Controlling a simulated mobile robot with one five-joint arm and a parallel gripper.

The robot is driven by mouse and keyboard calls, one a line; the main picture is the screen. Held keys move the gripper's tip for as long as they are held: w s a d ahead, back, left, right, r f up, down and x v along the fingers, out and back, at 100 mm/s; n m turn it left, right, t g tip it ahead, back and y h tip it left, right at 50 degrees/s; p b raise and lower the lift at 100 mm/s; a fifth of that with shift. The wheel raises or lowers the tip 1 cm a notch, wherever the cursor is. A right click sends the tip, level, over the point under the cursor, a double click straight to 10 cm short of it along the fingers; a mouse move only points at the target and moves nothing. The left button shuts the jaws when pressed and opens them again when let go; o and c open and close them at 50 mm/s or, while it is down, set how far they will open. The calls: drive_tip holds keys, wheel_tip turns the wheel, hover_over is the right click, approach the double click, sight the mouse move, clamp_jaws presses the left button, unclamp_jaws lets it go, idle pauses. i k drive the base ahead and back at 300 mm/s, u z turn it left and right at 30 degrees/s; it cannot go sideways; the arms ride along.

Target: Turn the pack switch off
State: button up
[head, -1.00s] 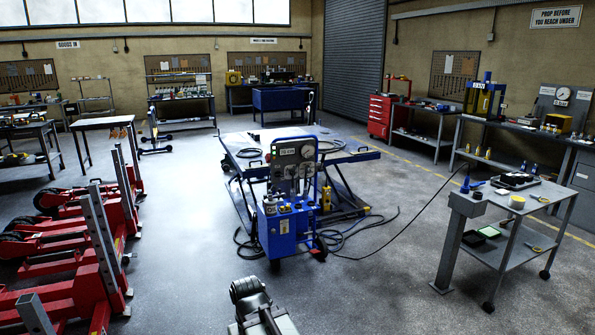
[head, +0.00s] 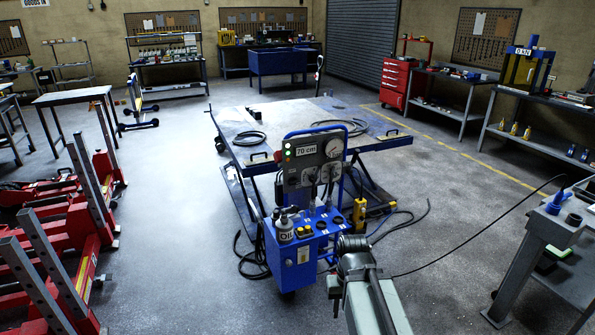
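The blue power pack (head: 292,262) stands in the middle of the head view, in front of the lift table. Its upright grey control panel (head: 313,163) carries a "70 cm" display, a round gauge and dark round fittings. I cannot make out my gripper's fingertips or anything held.
The lift table (head: 225,122) stands behind the pack, with hoses on it and on the floor. Red jacks (head: 60,215) line the left. A grey post and trolley (head: 530,250) stand at the right, a cable running from there. Floor is open left of the pack.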

sight(293, 180)
drive_tip(key=i, duration=0.35)
drive_tip(key=u, duration=3.75)
drive_tip(key=k, duration=2.1)
drive_tip(key=z, duration=1.75)
drive_tip(key=i, duration=0.55)
drive_tip(key=z, duration=0.05)
